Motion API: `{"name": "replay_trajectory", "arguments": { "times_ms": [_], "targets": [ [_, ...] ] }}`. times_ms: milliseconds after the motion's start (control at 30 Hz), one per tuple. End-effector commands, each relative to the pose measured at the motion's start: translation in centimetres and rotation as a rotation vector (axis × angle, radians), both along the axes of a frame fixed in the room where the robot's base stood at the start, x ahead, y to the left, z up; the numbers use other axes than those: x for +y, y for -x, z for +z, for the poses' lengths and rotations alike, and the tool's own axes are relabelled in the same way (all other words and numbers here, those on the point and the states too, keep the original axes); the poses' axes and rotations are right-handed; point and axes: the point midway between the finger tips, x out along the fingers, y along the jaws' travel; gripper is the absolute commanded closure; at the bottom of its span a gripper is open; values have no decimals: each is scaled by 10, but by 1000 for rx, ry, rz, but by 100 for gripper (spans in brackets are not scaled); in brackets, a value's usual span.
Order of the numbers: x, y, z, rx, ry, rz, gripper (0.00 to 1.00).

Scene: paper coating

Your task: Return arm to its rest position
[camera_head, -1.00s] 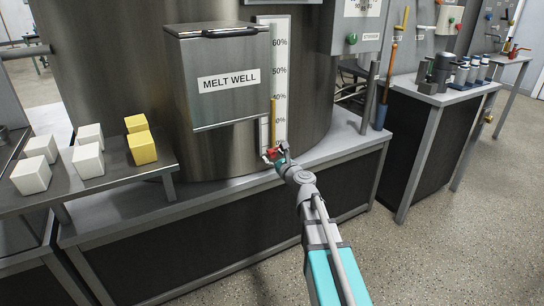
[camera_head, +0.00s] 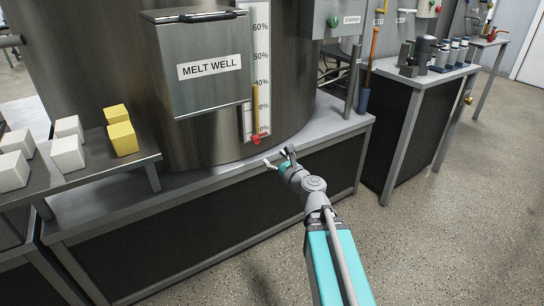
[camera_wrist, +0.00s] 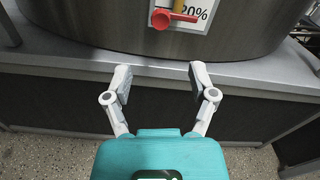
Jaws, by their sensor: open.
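My gripper (camera_head: 278,158) is open and empty in front of the steel tank, near the bench's front edge. Its two spread fingers also show in the wrist view (camera_wrist: 158,85), with nothing between them. The red valve handle (camera_head: 256,138) sits at the foot of the percentage gauge (camera_head: 262,60), apart from my fingers. In the wrist view the red handle (camera_wrist: 162,19) is beyond the fingertips. A yellow column (camera_head: 255,108) stands above it on the gauge.
The MELT WELL box (camera_head: 200,90) is on the tank. White blocks (camera_head: 67,153) and yellow blocks (camera_head: 123,138) sit on a shelf (camera_head: 145,150) at left. A side bench (camera_head: 400,85) with bottles stands at right. The floor (camera_head: 440,230) at front right is clear.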

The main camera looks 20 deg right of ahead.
Motion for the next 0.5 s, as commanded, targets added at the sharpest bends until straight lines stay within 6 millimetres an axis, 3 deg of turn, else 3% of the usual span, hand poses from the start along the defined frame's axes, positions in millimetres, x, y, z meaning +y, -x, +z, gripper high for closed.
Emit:
{"name": "replay_trajectory", "arguments": {
  "times_ms": [333, 500],
  "targets": [
    [1, 0, 0, 0, 5, 3, 27],
    [11, 2, -3, -3, 91, 43, 27]
  ]
}}
